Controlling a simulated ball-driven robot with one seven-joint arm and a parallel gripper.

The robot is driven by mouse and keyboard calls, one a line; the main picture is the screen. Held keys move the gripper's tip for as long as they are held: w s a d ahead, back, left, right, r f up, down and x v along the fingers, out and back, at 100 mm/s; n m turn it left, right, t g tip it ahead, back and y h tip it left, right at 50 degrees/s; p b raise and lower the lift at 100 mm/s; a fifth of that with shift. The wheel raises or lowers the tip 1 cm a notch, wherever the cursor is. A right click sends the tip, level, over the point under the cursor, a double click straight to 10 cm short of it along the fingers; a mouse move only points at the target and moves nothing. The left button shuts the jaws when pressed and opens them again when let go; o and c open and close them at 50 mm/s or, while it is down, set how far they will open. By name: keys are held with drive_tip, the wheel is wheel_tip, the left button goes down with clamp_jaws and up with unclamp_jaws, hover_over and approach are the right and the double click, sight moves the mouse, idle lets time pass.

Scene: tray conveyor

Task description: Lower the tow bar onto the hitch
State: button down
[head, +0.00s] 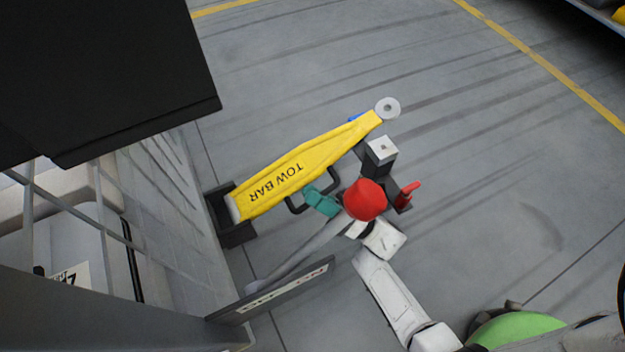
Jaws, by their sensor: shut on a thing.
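The yellow tow bar (300,165), lettered TOW BAR, runs from a dark bracket at the cart up and right to a pale ring eye (388,108). A black loop handle (334,180) sticks out from its lower side. My gripper (318,200) has teal jaws shut on this handle; a red ball knob hides part of the wrist behind it. What looks like the hitch, a dark block with a pale square top (381,150), stands just below the ring in the picture, with a red lever (408,195) beside it. The ring appears apart from the block; its height is unclear.
The red ball knob (365,199) tops a grey rod (300,248) crossing in front of my arm. A lettered plate (270,290) is at its lower end. The wire-sided cart (165,200) fills the left. The grey floor (480,130) is clear at upper right.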

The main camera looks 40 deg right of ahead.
wheel_tip(320, 180, down, 6)
drive_tip(key=d+m+t+h, duration=0.1)
drive_tip(key=m+t+h, duration=0.4)
drive_tip(key=m, duration=0.2)
drive_tip(key=shift+s, duration=0.1)
drive_tip(key=c, duration=1.4)
unclamp_jaws()
drive_tip(key=shift+f, duration=0.1)
